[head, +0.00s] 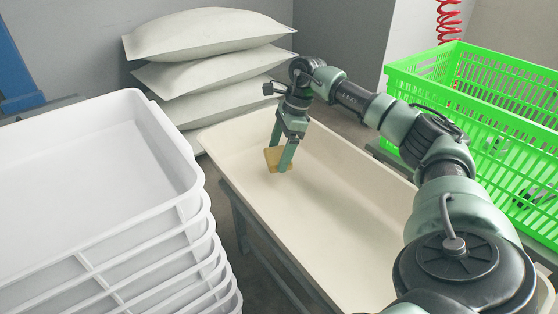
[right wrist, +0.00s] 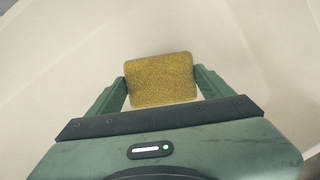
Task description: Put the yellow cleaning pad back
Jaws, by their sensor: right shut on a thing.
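The yellow cleaning pad (head: 273,159) is a small block held between the fingers of my right gripper (head: 283,166). It is inside the long cream trough (head: 340,190), near its far left end. In the right wrist view the pad (right wrist: 160,79) sits between the two green fingertips of the gripper (right wrist: 161,88), with the pale trough surface behind it. I cannot tell whether the pad touches the trough floor. My left gripper is in neither view.
A stack of white trays (head: 100,200) stands at the left, close to the trough. Several stuffed pale sacks (head: 205,40) are piled behind it. A bright green slotted crate (head: 480,100) stands at the right. The trough's interior is otherwise bare where visible.

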